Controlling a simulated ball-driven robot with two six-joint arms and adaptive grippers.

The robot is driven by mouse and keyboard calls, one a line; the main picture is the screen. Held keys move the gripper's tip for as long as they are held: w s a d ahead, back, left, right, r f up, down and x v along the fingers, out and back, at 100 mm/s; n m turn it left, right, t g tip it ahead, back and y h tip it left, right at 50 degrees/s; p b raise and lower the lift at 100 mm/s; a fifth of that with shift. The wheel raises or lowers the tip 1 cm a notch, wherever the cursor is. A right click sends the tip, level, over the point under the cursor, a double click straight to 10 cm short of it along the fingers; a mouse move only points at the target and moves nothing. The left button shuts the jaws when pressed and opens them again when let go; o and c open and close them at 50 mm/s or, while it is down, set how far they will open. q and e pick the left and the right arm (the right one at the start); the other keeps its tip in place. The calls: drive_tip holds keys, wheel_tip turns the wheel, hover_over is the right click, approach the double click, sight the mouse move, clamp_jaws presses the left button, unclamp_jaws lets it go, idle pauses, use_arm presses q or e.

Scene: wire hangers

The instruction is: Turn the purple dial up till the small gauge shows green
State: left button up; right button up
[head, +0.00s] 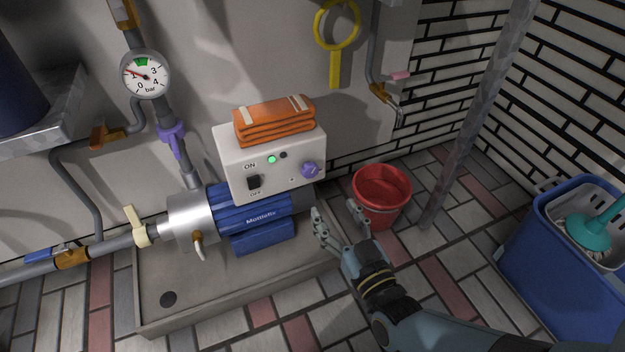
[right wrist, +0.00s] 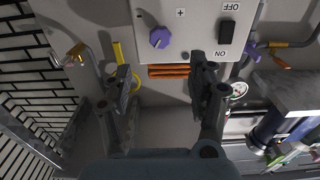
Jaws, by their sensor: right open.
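The purple dial (head: 310,170) is on the right of the white control box (head: 228,150). It also shows in the right wrist view (right wrist: 159,38), between a minus and a plus mark. The small round gauge (head: 145,74), marked in bar, hangs on the wall pipe at the upper left. Its red needle points near 1, left of the green band at the top. My right gripper (head: 335,209) is open and empty, below and right of the dial and apart from it. In the right wrist view its fingers (right wrist: 163,80) stand either side of the dial's line. My left gripper is out of view.
Folded orange cloths (head: 275,120) lie on the box, above a lit green lamp (head: 272,159) and black switch (head: 253,182). The blue pump (head: 262,218) sits below. A red bucket (head: 382,190) stands behind my gripper, near a grey post (head: 478,110). A purple valve handle (head: 172,138) is on the pipe.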

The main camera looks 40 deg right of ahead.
sight(311, 173)
drive_tip(key=b+x, duration=0.2)
drive_tip(key=x, duration=0.7)
drive_tip(key=shift+w+f, duration=0.1)
drive_tip(key=shift+w, duration=0.1)
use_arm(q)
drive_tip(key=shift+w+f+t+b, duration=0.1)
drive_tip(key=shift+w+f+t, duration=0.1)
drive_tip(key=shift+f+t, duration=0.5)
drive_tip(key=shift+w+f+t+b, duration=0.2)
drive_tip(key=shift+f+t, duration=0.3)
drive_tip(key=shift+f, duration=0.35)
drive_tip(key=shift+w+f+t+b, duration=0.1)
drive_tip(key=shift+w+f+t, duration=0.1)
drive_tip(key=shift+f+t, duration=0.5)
use_arm(e)
drive_tip(key=shift+x, duration=0.75)
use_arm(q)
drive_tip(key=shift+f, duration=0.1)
use_arm(e)
drive_tip(key=shift+c, duration=0.3)
drive_tip(key=c, duration=1.1)
